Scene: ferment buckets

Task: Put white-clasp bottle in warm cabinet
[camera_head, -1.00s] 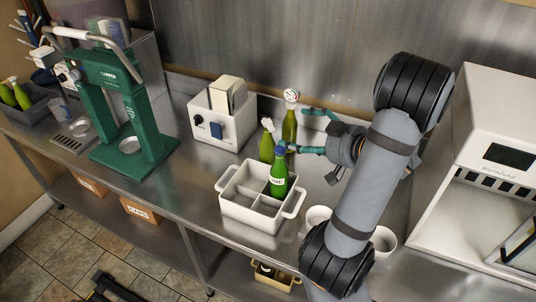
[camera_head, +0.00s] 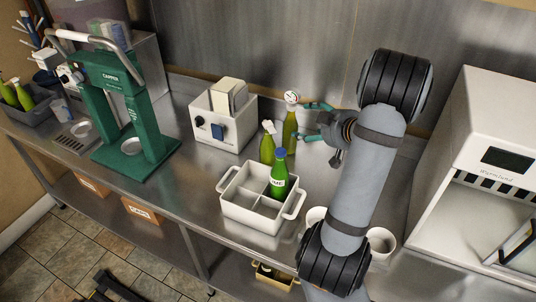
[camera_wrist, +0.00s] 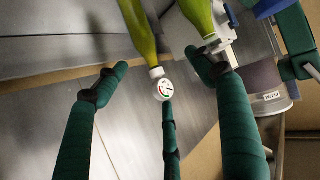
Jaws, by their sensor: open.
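A green bottle (camera_head: 267,149) with a whitish clasp-like top stands behind the divided white crate. Just right of it, a taller green bottle (camera_head: 290,132) has a round white gauge on top. In the wrist view the gauge bottle (camera_wrist: 140,32) lies ahead between my fingers, and another green bottle (camera_wrist: 199,16) with a white top is near the right finger. My gripper (camera_head: 306,121) is open and empty, its teal fingers just right of the gauge bottle; contact is unclear. The white warm cabinet (camera_head: 500,114) stands at right with its front open.
A blue-capped green bottle (camera_head: 280,178) stands in the white crate (camera_head: 250,213). White cups (camera_head: 381,241) are partly behind my arm. A white box device (camera_head: 222,130) and a green capper (camera_head: 128,125) stand to the left. A metal wall rises behind.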

